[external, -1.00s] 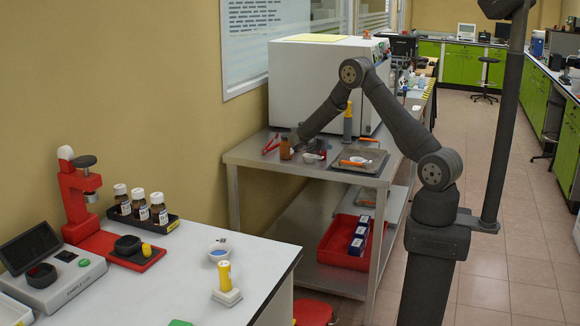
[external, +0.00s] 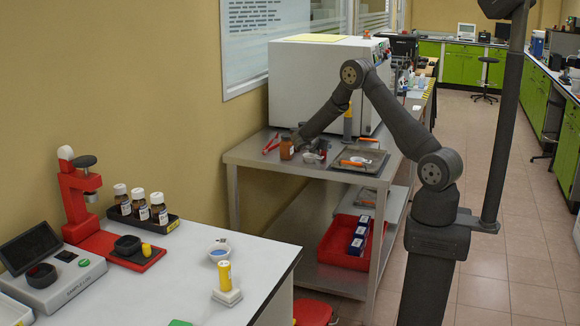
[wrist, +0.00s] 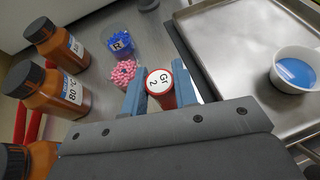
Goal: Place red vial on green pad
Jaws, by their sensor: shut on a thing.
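In the wrist view, a red vial (wrist: 165,98) with a white top marked "Gr 2" stands between the blue fingers of my gripper (wrist: 160,92), which is shut on it. I cannot tell whether its base touches the steel bench. In the external view, my gripper (external: 300,141) is low over the far steel bench, beside a brown bottle; the vial is hard to make out there. A green patch (external: 180,323), possibly the green pad, shows at the bottom edge on the near white table, mostly cut off by the frame.
Brown bottles (wrist: 72,90) stand left of my gripper. Cups of pink (wrist: 123,73) and blue (wrist: 120,42) pieces are close behind the vial. A metal tray (wrist: 215,45) and a bowl of blue liquid (wrist: 296,72) are at right. A yellow-handled item (external: 225,275) stands on the white table.

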